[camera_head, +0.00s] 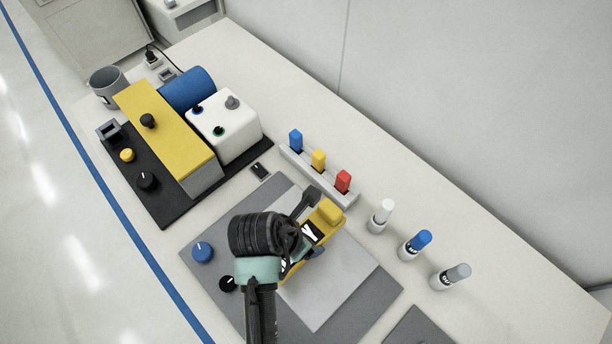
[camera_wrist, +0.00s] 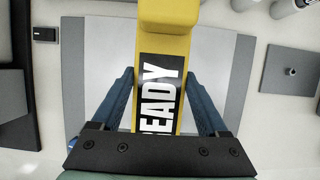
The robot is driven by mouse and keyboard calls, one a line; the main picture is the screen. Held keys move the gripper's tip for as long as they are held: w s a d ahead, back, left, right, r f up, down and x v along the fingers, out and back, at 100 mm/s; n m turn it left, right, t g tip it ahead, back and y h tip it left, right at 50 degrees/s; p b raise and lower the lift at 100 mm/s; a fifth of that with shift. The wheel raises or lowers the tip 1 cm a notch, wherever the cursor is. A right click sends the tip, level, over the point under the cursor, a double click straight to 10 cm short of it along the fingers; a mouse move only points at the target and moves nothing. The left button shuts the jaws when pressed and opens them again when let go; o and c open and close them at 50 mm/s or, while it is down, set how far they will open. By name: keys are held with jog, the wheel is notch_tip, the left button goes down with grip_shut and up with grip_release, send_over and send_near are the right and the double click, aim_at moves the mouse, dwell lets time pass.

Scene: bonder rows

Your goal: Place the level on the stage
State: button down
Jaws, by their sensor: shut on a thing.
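The level (camera_head: 327,213) is a yellow bar with a black label and white letters, of which "EADY" reads in the wrist view (camera_wrist: 165,45). My gripper (camera_head: 302,243) is shut on it, with one blue finger on each side of the bar in the wrist view (camera_wrist: 163,95). The stage (camera_head: 337,287) is a light grey plate on a darker grey base; it also shows behind the level in the wrist view (camera_wrist: 107,60). The level is over the stage. I cannot tell whether it touches it. My wrist hides part of the base and the level's near end.
A blue knob (camera_head: 203,251) and a black knob (camera_head: 227,284) sit on the base's left side. A rack (camera_head: 330,183) with blue, yellow and red pieces stands behind. Several capped bottles (camera_head: 411,247) stand at right. A yellow-and-white machine (camera_head: 168,130) is at back left.

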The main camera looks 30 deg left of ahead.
jog(key=shift+f, duration=2.9)
jog(key=shift+f, duration=0.1)
grip_release()
